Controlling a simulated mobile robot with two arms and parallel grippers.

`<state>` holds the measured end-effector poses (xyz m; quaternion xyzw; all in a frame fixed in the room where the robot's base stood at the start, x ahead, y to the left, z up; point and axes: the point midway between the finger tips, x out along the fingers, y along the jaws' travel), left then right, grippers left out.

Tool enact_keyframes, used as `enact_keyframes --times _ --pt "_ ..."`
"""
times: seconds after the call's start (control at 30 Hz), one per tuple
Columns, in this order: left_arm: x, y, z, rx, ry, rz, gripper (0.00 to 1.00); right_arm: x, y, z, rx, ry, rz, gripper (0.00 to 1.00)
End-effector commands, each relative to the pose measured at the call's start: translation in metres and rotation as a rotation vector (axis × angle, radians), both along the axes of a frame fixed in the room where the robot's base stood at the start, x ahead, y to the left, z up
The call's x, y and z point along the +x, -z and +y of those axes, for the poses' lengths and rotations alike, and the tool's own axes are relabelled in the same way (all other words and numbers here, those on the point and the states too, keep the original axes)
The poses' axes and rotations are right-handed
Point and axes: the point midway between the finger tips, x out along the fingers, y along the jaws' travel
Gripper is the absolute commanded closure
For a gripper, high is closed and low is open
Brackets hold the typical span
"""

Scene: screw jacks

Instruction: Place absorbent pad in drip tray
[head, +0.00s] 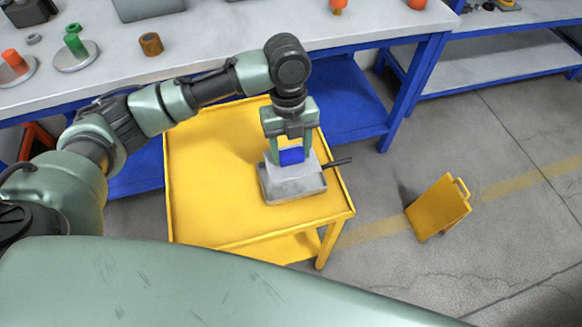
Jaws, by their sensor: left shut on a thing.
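My left gripper (290,158) points down over the yellow cart. It is shut on a small bright blue block (291,156), which I take to be the absorbent pad. Directly below is the drip tray (293,190), a pale grey metal tray on the cart top near its right edge. A dark handle (338,162) sticks out to its right. The blue block overlaps the tray in this view; I cannot tell whether it touches the tray floor. My right gripper is out of view.
The yellow cart (205,190) has a raised rim and free room left of the tray. A long grey workbench (190,45) behind it carries green, orange and brown parts. A yellow floor sign (438,208) stands on the right.

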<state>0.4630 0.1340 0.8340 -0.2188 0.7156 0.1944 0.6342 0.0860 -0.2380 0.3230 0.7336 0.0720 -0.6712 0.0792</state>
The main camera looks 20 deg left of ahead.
Motion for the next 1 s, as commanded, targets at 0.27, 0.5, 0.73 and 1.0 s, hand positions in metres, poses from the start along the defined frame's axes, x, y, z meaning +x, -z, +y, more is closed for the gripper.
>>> enact_keyframes --times 0.27,0.5,0.73,1.0 --pt "0.0 0.036 0.0 0.0 0.0 0.0 0.88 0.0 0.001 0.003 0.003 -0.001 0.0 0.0" --pt "0.0 0.064 0.0 0.0 -0.002 0.002 0.88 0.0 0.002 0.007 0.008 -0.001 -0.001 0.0" --pt "0.0 0.079 0.0 -0.001 0.0 -0.002 0.88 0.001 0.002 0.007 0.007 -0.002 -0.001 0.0" --pt "0.0 0.082 0.0 0.0 -0.001 0.0 0.43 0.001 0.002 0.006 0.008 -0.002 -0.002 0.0"
